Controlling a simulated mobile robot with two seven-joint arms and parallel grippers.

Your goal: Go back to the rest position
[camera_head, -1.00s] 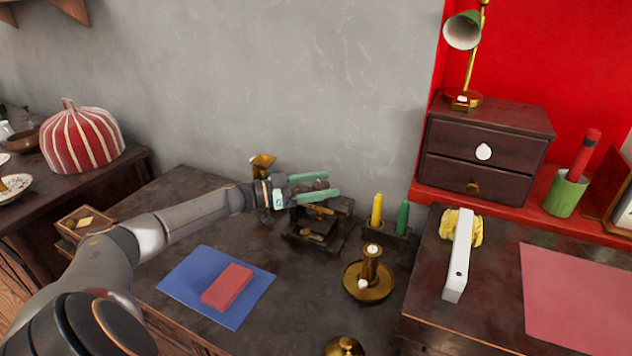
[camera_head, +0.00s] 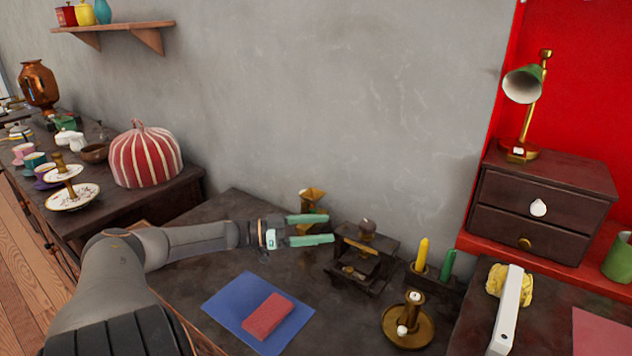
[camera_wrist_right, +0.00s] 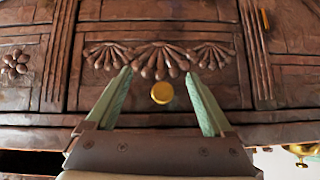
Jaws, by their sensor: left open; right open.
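My left gripper (camera_head: 310,230) is open, with its two green fingers apart and nothing between them. It is above the dark table, left of a small dark stand (camera_head: 362,258) and in front of a brass funnel-topped piece (camera_head: 312,200). My right gripper (camera_wrist_right: 158,98) shows only in the right wrist view. It is open and empty, facing a carved dark wood front with a round brass knob (camera_wrist_right: 162,92) seen between its fingers.
On the table are a blue sheet (camera_head: 226,300) bearing a red block (camera_head: 267,315), a brass candle holder (camera_head: 408,330), and yellow (camera_head: 422,254) and green (camera_head: 447,264) candles. A striped tea cosy (camera_head: 146,158) stands left. A drawer box (camera_head: 540,205) and lamp (camera_head: 525,85) stand right.

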